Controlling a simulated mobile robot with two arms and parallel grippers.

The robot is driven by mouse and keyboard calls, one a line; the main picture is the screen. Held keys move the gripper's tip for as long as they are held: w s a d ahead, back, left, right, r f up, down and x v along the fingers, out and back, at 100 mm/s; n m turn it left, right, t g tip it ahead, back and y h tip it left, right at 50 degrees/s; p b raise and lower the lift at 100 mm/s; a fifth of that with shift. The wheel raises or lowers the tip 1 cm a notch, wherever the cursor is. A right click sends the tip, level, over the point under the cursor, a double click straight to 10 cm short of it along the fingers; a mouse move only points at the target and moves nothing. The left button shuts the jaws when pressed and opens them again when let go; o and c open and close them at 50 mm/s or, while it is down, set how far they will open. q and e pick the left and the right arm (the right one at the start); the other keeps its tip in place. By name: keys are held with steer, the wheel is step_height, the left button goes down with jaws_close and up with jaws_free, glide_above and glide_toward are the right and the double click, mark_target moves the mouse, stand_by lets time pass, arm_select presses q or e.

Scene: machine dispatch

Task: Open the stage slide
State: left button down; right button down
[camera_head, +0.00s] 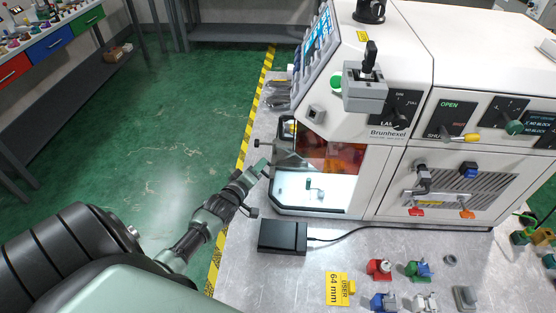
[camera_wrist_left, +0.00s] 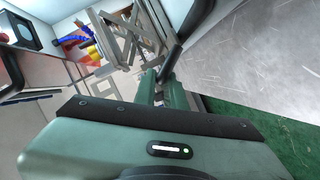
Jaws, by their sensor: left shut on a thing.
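The white machine (camera_head: 385,160) stands on the grey bench, with a lit, orange-windowed chamber (camera_head: 320,188) low at its left end. My left gripper (camera_head: 262,168) is at the left side of this chamber. In the left wrist view the green fingers (camera_wrist_left: 168,92) are shut on a dark rod-like handle (camera_wrist_left: 182,42), which I take to be the stage slide's. The slide itself is largely hidden, so I cannot tell how far out it is. A grey crossed-bar frame (camera_wrist_left: 128,40) shows beyond the fingers. My right gripper is not in view.
A black box (camera_head: 283,236) with a cable lies on the bench in front of the chamber. A yellow label (camera_head: 337,289) and several coloured parts, including a red one (camera_head: 379,269), lie near the front. Green floor (camera_head: 170,140) is clear left of the bench.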

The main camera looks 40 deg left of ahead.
arm_select(q)
steer(key=shift+s+a+f, duration=0.1)
steer(key=shift+s+a, duration=0.35)
steer(key=shift+a, duration=0.3)
steer(key=shift+s+a+r, duration=0.1)
steer(key=shift+s+a, duration=0.4)
steer(key=shift+a, duration=0.2)
steer(key=shift+s+a+f, duration=0.1)
steer(key=shift+s+a, duration=0.35)
steer(key=shift+a, duration=0.3)
steer(key=c, duration=1.5)
jaws_free()
steer(key=v, duration=0.7)
steer(key=shift+s+b, duration=0.35)
steer(key=shift+b, duration=0.05)
steer(key=shift+d, duration=0.1)
